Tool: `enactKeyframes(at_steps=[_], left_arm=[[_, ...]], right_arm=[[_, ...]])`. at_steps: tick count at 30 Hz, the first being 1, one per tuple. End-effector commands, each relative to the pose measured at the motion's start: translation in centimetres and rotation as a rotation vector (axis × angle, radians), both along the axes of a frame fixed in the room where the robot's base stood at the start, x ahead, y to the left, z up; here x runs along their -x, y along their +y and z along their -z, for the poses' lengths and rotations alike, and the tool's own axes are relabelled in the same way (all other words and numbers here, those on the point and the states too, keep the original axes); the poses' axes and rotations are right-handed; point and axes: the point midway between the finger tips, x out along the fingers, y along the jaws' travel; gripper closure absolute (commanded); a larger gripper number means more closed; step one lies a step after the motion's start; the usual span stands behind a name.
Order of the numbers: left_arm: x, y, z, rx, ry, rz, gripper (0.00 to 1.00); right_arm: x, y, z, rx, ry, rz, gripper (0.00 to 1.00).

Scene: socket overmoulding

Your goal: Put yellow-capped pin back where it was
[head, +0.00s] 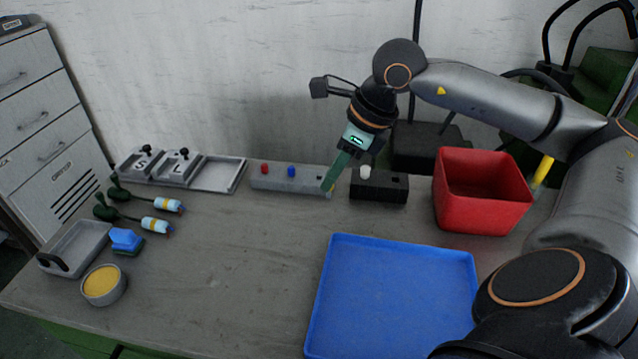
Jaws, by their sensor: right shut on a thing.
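My right gripper (328,187) comes down from above at the right end of a grey pin block (275,184). It is shut on the yellow-capped pin (334,187), of which only a small bit of yellow shows at the fingertips. The fingers hide the rest, so I cannot tell whether the pin sits in the block. A red-capped pin (264,168) and a blue-capped pin (291,171) stand in the block to the left. My left gripper is not in view.
A black block (379,193) with a white-capped piece (365,171) stands close to the right. A red bin (484,205) is farther right. A blue tray (395,290) lies in front. Grey trays (218,175) and two dark-handled tools (130,214) lie left. The middle-left table is clear.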

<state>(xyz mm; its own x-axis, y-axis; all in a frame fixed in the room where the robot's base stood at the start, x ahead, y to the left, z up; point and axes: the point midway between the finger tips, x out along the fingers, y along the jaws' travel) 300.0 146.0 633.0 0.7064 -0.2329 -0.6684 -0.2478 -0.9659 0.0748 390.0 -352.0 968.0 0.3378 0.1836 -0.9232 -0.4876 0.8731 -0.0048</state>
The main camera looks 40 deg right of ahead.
Motion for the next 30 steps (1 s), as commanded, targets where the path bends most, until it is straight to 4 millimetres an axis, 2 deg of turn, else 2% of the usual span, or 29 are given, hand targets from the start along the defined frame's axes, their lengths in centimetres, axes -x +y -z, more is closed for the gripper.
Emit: enactKeyframes(at_steps=[3,9,13,18,23,30], left_arm=[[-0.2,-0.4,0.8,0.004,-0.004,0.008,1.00],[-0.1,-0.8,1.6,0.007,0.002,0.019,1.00],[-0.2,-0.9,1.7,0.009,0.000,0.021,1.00],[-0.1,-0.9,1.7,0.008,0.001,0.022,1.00],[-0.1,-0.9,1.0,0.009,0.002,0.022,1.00],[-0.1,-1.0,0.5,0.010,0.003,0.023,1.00]], right_arm=[[0.3,-1.8,-0.3,0.004,-0.002,0.252,1.00],[0.8,-4.0,-1.7,-0.006,-0.004,0.625,1.00],[1.2,-5.0,-2.5,-0.008,-0.002,0.791,1.00],[1.1,-5.7,-2.8,-0.008,0.002,0.877,1.00],[-1.5,-6.1,-1.8,-0.010,0.007,0.885,1.00],[-7.4,-7.2,1.0,-0.010,0.006,0.884,1.00]])
